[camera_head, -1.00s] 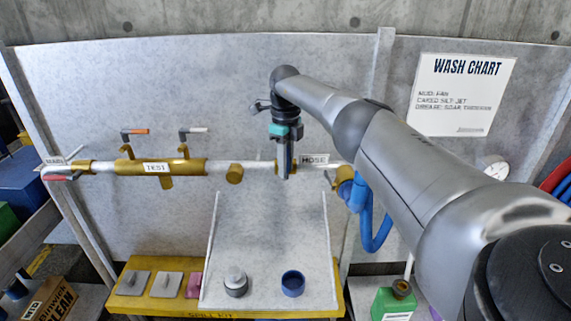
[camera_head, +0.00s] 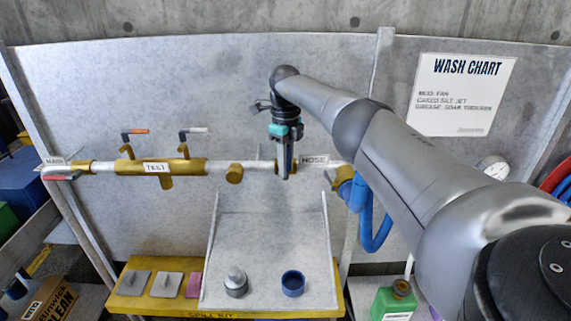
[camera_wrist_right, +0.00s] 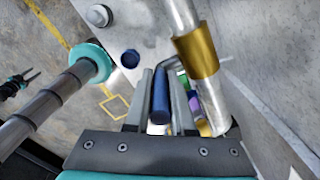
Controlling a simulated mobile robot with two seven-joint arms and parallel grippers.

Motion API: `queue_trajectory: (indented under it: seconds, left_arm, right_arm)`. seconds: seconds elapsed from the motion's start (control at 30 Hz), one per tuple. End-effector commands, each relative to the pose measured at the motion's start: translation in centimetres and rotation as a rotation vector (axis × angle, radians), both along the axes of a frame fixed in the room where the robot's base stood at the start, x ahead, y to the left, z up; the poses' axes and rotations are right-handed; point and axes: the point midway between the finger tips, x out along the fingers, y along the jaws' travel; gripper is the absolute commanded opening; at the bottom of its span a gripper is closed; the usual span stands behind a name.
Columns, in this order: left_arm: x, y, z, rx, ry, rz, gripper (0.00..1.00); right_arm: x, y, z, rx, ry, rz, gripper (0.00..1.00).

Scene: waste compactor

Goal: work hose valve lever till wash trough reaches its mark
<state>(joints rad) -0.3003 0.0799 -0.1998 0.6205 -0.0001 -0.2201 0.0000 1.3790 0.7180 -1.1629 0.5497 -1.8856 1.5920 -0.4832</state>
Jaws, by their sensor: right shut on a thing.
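My right gripper (camera_head: 286,172) hangs at the brass hose valve (camera_head: 279,167), just left of the HOSE label (camera_head: 314,160) on the horizontal pipe. In the right wrist view its fingers (camera_wrist_right: 160,100) are shut around a blue-gripped bar, the hose valve lever (camera_wrist_right: 160,98). The brass fitting (camera_wrist_right: 197,52) on the pipe is beside it. A pale tray-like panel with raised sides (camera_head: 265,230) stands below; I cannot tell whether it is the wash trough, and no level mark is readable. A dark two-pronged gripper, apparently my left (camera_wrist_right: 20,84), shows small at the wrist view's left edge.
A blue hose (camera_head: 375,230) hangs at right. A grey knob (camera_head: 235,282) and a blue cup (camera_head: 292,283) stand low in front. A wash chart (camera_head: 463,95) hangs behind.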

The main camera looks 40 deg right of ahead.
Motion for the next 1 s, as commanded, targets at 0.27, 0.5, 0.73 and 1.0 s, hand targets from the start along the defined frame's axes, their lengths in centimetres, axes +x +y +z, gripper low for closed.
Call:
queue_trajectory:
  seconds: [0.27,0.5,0.73,1.0]
  left_arm:
    - [0.0,0.0,0.0,0.000,0.000,0.000,0.48]
    - [0.0,0.0,-1.0,-0.001,0.000,0.000,0.48]
    - [0.0,0.0,-1.7,-0.001,0.000,0.000,0.48]
    - [0.0,0.0,-1.6,-0.001,0.000,0.000,0.48]
  right_arm:
    - [0.1,0.0,0.0,-0.001,-0.001,0.000,0.00]
    - [0.4,0.4,-0.3,-0.046,0.040,0.001,0.00]
    - [0.4,0.5,-0.2,-0.090,0.075,0.000,0.00]
    - [0.4,0.5,0.0,-0.095,0.079,0.000,0.00]
